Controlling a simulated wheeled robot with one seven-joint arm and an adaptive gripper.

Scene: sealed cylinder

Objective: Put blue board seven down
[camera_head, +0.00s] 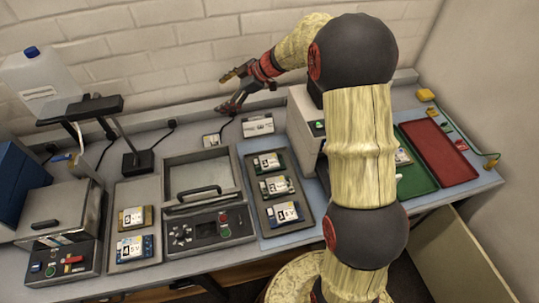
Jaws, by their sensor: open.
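My gripper (228,93) is open and empty, raised near the back wall above the rear of the bench. A blue-edged board (284,213) with a white label lies at the front of the grey tray on the blue mat. Another blue-edged board (134,246) lies at the front of the left tray (119,192). The label numbers are too small to read, so I cannot tell which is board seven. Two green-edged boards, the rear one (267,161) and the middle one (275,187), share the tray on the mat. A brown-edged board (131,217) lies in the left tray.
A grey machine with handle and buttons (209,230) stands between the trays. My arm partly hides a white box (303,120) and a green tray (415,170) with a board in it. A red tray (437,152) is empty. A lamp (138,160) stands behind the left tray.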

